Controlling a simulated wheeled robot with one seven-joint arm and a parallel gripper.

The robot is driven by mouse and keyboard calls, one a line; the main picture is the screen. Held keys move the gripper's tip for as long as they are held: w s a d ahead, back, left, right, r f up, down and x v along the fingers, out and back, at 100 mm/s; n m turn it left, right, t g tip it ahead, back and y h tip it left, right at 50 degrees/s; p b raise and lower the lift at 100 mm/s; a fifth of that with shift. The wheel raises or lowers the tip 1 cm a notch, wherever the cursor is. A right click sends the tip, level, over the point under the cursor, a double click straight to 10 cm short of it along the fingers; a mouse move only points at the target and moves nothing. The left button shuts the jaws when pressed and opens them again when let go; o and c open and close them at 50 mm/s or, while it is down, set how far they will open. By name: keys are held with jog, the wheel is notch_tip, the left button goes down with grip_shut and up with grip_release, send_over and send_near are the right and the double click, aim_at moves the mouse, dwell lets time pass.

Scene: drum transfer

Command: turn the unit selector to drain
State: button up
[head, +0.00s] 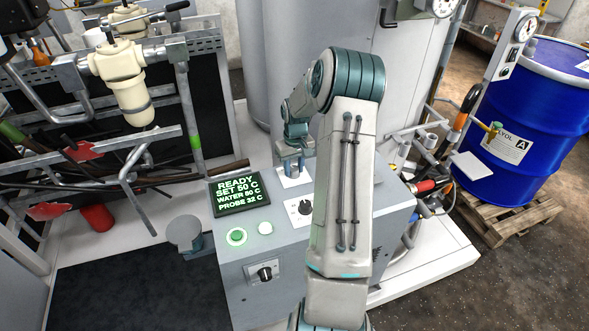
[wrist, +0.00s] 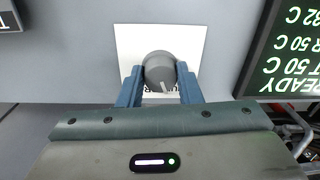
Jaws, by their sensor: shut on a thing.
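The unit selector (wrist: 159,68) is a round grey knob on a white label plate (wrist: 127,40) in the wrist view. My gripper (wrist: 160,84) has its two blue fingers on either side of the knob, shut on it. A pale pointer line on the knob points toward the gripper body, slightly right of straight down in that view. Lettering at the plate's lower edge is mostly hidden by the knob and fingers, so I cannot read the setting. In the head view my gripper (head: 291,166) is over the back of the console top, and the knob itself is hidden.
The grey console (head: 262,247) carries a green-text display (head: 238,194), a second black knob (head: 304,208), a green button (head: 236,237), a white button (head: 265,228) and a front knob (head: 264,273). A large tank stands close behind. A blue drum (head: 532,115) is at right.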

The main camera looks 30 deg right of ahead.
aim_at(295, 169)
jog(key=m+b, duration=0.3)
jog(key=m, duration=0.2)
jog(key=shift+m+b, duration=0.85)
jog(key=shift+m, duration=1.55)
jog(key=shift+r, duration=0.1)
jog(key=o, duration=1)
jog(key=shift+c, duration=0.2)
notch_tip(295, 169, up, 14)
jog(key=shift+s+d+b, duration=0.15)
jog(key=shift+s+b, duration=0.1)
jog(key=shift+b, duration=0.1)
